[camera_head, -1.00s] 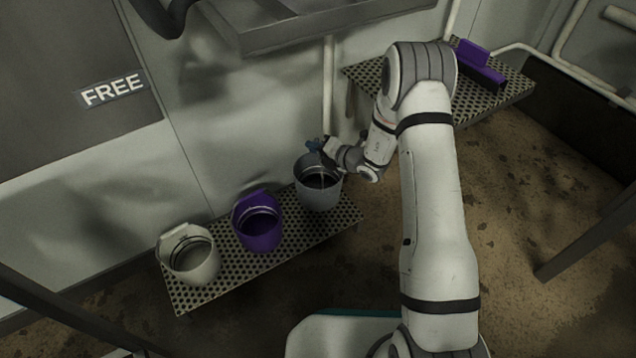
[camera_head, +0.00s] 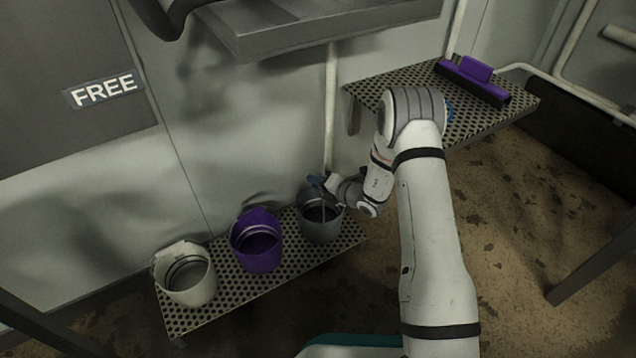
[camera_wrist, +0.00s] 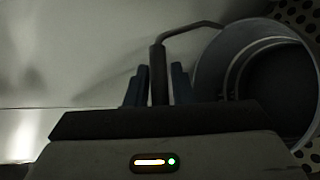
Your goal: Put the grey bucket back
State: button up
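The grey bucket (camera_head: 321,222) is at the right end of the low perforated shelf (camera_head: 216,297), upright. I cannot tell whether its base touches the shelf. My gripper (camera_head: 318,183) is at its rear rim, and its blue fingers are small in the head view. In the wrist view my gripper (camera_wrist: 158,88) has one finger on each side of the dark handle bar, closely flanking it. The handle runs right to the grey bucket (camera_wrist: 208,85), whose open mouth shows at the right edge.
A purple bucket (camera_head: 256,246) and a white bucket (camera_head: 186,280) stand left on the same shelf. A higher perforated shelf (camera_head: 384,83) at right holds a purple tool (camera_head: 472,78). A grey ledge (camera_head: 320,30) juts from the wall above. A vertical pipe (camera_head: 331,110) runs behind my gripper.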

jog(key=o, duration=0.3)
